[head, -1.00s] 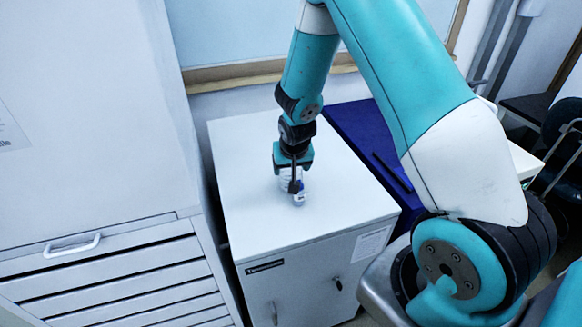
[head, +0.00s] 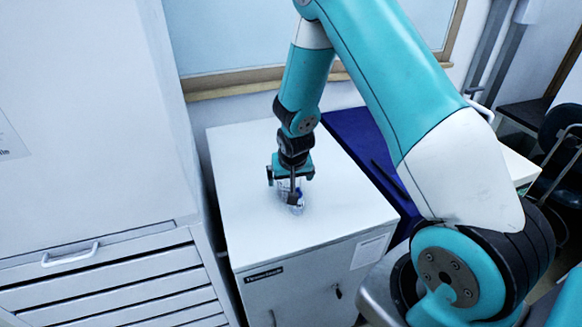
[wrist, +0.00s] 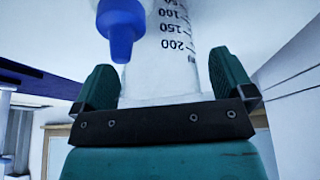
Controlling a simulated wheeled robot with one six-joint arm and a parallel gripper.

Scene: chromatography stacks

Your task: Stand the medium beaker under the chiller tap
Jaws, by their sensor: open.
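In the wrist view a clear beaker (wrist: 178,68) with printed volume marks up to 200 ml lies between my two open fingers. In the head view the clear vessel (head: 292,208) stands upright on the white cabinet top, with my gripper (head: 286,192) directly over and around it, pointing down. The fingers partly hide it. I cannot tell whether either finger touches the glass. A blue tapered tip (wrist: 121,30) shows close beside the beaker in the wrist view. I cannot make out a chiller tap in either view.
A taller white drawer unit (head: 95,200) stands to the left. A dark blue surface (head: 350,130) adjoins at the right, with a thin dark item (head: 390,178) on it. A wall is behind.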

